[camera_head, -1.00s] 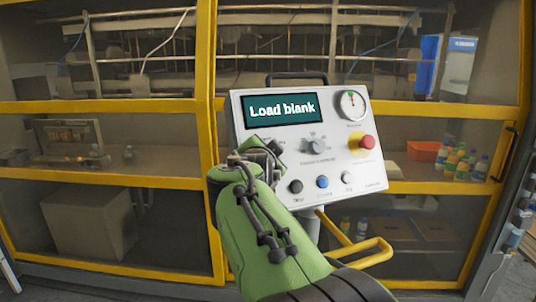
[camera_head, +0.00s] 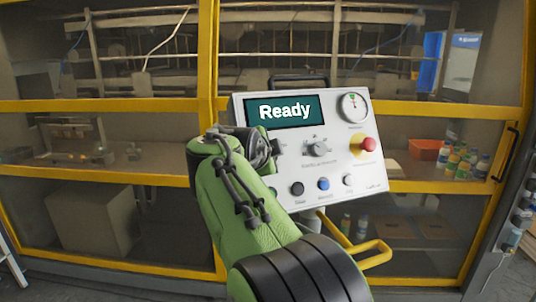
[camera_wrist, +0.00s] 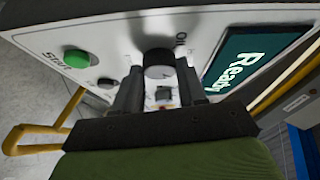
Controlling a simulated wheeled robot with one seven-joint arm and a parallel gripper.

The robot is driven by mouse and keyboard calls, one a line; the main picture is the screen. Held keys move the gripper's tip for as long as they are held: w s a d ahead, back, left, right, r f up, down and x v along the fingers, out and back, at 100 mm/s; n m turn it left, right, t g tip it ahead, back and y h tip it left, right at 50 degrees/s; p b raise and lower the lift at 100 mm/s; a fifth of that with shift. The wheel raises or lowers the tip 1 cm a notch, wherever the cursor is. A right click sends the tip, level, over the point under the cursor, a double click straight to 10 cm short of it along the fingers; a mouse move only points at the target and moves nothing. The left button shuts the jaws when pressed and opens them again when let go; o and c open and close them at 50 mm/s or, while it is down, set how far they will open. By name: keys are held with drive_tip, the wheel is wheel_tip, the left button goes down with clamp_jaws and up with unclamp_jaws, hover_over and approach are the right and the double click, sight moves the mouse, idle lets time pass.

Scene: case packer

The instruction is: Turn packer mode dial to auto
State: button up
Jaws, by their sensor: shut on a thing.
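The control panel (camera_head: 375,192) has a screen (camera_head: 284,111) reading "Ready". My gripper (camera_head: 270,150) is at the panel's left side, below the screen; its fingers are mostly hidden there. In the wrist view, my gripper (camera_wrist: 156,80) is shut on a round dark knob (camera_wrist: 158,58), one finger on each side. A label by the knob is cut off, so its name and setting cannot be read. Another dark dial (camera_head: 316,147) sits at mid-panel, apart from my gripper; its label is too small to read.
A green button (camera_wrist: 76,58) marked "Start" is close to the held knob. A red emergency stop (camera_head: 367,145), a gauge (camera_head: 353,107) and a blue button (camera_head: 323,184) are on the panel. A yellow bar (camera_head: 365,256) juts out below. The yellow-framed machine (camera_head: 110,107) stands behind.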

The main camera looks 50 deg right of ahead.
drive_tip(key=shift+f, duration=0.1)
drive_tip(key=o, duration=1.1)
drive_tip(key=shift+c, duration=0.2)
drive_tip(key=p+v, duration=0.3)
drive_tip(key=v, duration=1.2)
drive_tip(key=shift+a+r, duration=0.25)
drive_tip(key=shift+a, duration=0.05)
